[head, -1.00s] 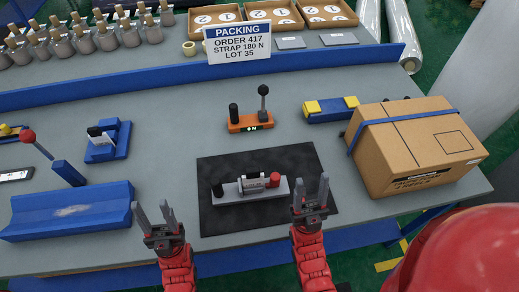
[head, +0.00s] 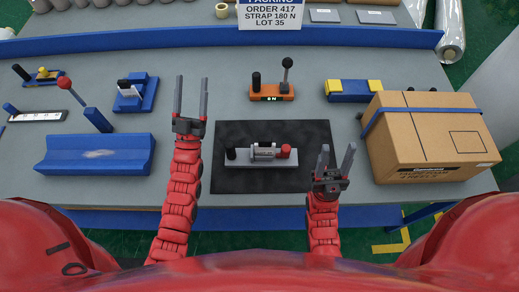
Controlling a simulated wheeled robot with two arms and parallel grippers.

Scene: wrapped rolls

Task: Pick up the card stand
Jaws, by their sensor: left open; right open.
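The printed card stand (head: 269,14) reads ORDER 417, STRAP 180 N, LOT 35. It is upright at the top edge of the head view, by the blue ledge, and its top is cut off. My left gripper (head: 192,88) is open and empty, over the grey table left of the black mat, well short of the card. My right gripper (head: 337,155) is open and empty at the mat's right edge, farther from the card. Neither gripper touches it.
An orange switch box (head: 271,93) with upright levers stands between the grippers and the ledge (head: 150,46). A grey device (head: 262,155) lies on the black mat (head: 290,184). A carton (head: 425,138) stands at right, a blue trough (head: 95,155) at left.

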